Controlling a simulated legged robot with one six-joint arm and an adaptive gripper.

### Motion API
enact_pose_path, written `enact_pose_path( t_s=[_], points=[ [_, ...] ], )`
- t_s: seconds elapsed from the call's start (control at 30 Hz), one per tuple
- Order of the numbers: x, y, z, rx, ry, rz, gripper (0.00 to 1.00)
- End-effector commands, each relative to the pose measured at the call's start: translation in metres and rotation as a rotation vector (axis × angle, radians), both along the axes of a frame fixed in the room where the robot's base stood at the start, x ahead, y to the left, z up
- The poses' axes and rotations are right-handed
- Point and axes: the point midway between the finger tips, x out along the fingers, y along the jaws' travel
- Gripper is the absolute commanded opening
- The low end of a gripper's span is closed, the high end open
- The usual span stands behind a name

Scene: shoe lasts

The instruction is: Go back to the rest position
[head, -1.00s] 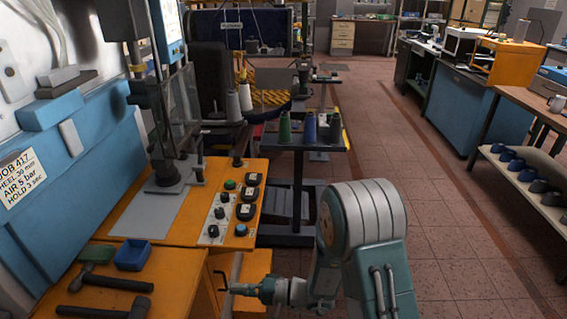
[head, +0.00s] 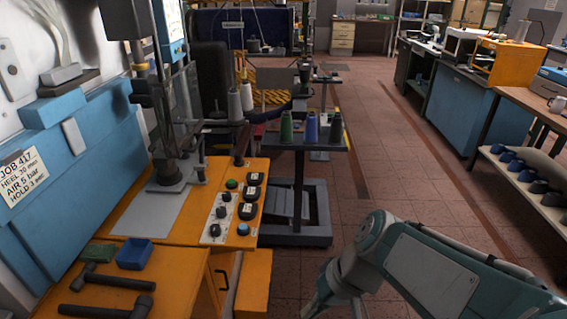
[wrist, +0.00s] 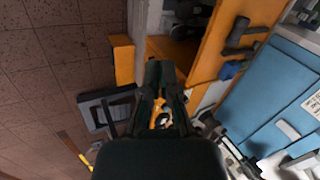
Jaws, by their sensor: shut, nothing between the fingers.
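My arm (head: 430,270) shows in teal and grey at the lower right of the head view, above the tiled floor. Its end drops toward the bottom edge, right of the orange bench, and is partly cut off. In the wrist view my gripper (wrist: 160,68) shows as dark fingers in the middle. The fingers are shut and hold nothing. Behind them is the orange bench side with an open space in it.
The orange bench (head: 190,280) at left carries two hammers (head: 105,305), a blue tray (head: 135,254) and a control panel (head: 232,215). A cart with thread cones (head: 311,127) stands beyond. A shelf of shoe lasts (head: 517,165) is at right. The aisle floor (head: 385,165) is clear.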

Motion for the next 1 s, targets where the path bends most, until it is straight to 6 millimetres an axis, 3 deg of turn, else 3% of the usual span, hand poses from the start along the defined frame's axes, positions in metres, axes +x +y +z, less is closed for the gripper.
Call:
enact_pose_path(
  t_s=[0.2,0.43,0.6,1.0],
  points=[
    [-0.012,-0.053,0.027,-0.237,-0.221,-0.123,0.00],
    [-0.022,-0.096,0.055,-0.407,-0.426,-0.253,0.00],
    [-0.024,-0.106,0.062,-0.445,-0.475,-0.286,0.00],
    [-0.024,-0.106,0.062,-0.446,-0.476,-0.287,0.00]
  ],
)
